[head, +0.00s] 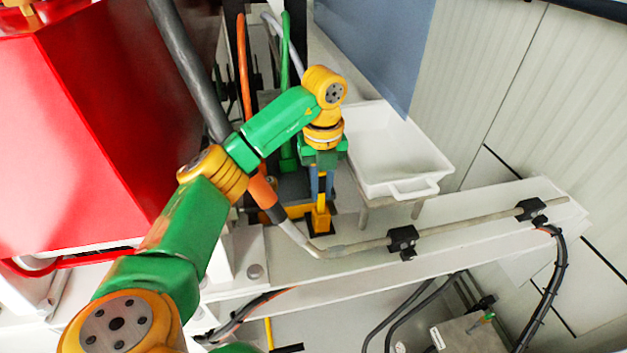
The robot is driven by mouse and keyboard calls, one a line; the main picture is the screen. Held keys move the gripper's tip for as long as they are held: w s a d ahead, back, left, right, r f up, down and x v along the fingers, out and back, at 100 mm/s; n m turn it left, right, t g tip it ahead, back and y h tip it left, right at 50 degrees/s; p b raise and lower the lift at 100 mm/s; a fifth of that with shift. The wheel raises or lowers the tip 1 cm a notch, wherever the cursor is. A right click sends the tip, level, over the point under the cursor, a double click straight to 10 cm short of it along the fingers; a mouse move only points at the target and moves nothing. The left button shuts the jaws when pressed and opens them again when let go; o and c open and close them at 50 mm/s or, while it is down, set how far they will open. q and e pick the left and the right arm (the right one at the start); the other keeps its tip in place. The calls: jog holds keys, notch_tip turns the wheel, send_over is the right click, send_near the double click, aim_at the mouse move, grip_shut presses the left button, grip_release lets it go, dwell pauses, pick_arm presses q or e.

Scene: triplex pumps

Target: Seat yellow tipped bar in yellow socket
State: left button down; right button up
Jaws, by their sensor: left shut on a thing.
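My left gripper (321,194) points straight down near the middle of the head view and is shut on the yellow tipped bar. The yellow part of the bar (320,217) shows below the fingers and looks upright. Its lower end is over or at a dark square patch by the white beam. I cannot tell whether it is in a socket or above it. The yellow socket is not clearly seen. A yellow-orange bracket (296,211) lies just left of the bar. My right gripper is not in view.
A white tray (414,181) stands close to the right of the gripper. A white beam (455,219) with a grey pipe and black clamps (402,240) runs in front. Orange, green and grey hoses rise behind and left. A large red housing (70,140) fills the left.

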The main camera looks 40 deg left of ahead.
pick_arm(q)
jog(key=shift+a+f, duration=0.2)
jog(key=shift+d+r, duration=0.1)
jog(key=shift+d, duration=0.3)
jog(key=c, duration=0.8)
grip_release()
jog(key=shift+a, duration=0.2)
notch_tip(320, 180, up, 12)
jog(key=shift+d+r, duration=0.1)
jog(key=shift+d, duration=0.05)
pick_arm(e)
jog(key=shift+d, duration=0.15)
